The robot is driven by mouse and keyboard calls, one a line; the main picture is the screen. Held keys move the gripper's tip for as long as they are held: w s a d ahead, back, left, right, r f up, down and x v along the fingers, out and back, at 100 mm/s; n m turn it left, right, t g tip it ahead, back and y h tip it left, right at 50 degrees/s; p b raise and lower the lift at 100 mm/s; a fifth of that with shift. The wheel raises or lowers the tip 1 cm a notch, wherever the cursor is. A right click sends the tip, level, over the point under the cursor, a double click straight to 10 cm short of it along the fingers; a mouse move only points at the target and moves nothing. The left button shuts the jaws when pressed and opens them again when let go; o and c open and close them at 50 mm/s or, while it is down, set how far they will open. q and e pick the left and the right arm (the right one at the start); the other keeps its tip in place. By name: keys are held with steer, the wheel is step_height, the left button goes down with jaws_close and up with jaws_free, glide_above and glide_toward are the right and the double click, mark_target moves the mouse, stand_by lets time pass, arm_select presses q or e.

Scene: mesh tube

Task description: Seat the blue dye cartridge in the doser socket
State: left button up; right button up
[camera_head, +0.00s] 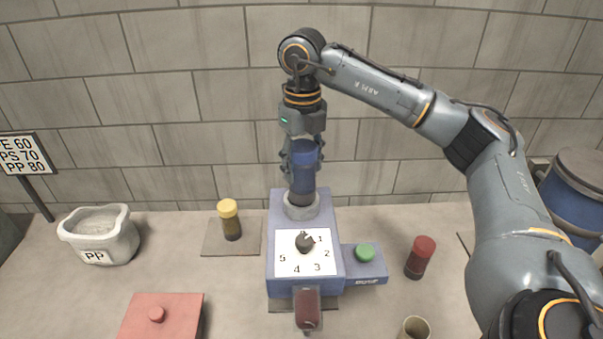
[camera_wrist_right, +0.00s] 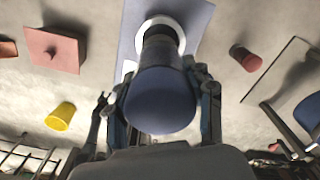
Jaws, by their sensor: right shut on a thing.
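The blue dye cartridge (camera_head: 303,175) is upright in my right gripper (camera_head: 303,150), directly above the doser's grey ring-shaped socket (camera_head: 301,208). Its lower end meets the ring; I cannot tell how deep it sits. The doser (camera_head: 281,235) is a blue box with a white numbered dial plate (camera_head: 290,258). In the right wrist view the cartridge's blue cap (camera_wrist_right: 160,100) lies between the fingers, and part of the pale socket ring (camera_wrist_right: 160,22) shows beyond it. My right gripper is shut on the cartridge. My left gripper is not in view.
A yellow-capped cartridge (camera_head: 230,220) stands left of the doser and a red-capped one (camera_head: 421,258) right. A green button (camera_head: 365,252) sits on the doser's side. A PP tub (camera_head: 100,236), red lidded box (camera_head: 162,317) and tan cup (camera_head: 415,328) stand around. A brick wall rises behind.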

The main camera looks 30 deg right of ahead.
mark_target(301, 180)
steer(key=shift+w+f, duration=0.1)
steer(key=shift+w, duration=0.05)
steer(key=shift+w+f, duration=0.1)
steer(key=shift+f, duration=0.15)
steer(key=f, duration=0.1)
steer(key=f+p, duration=0.1)
steer(key=f, duration=0.1)
steer(key=shift+w+d+f, duration=0.2)
steer(key=shift+w, duration=0.1)
steer(key=shift+f, duration=0.2)
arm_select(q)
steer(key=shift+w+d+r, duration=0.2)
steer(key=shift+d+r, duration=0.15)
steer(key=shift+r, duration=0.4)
arm_select(e)
steer(key=shift+s, duration=0.1)
steer(key=shift+f, duration=0.15)
steer(key=o, duration=1.3)
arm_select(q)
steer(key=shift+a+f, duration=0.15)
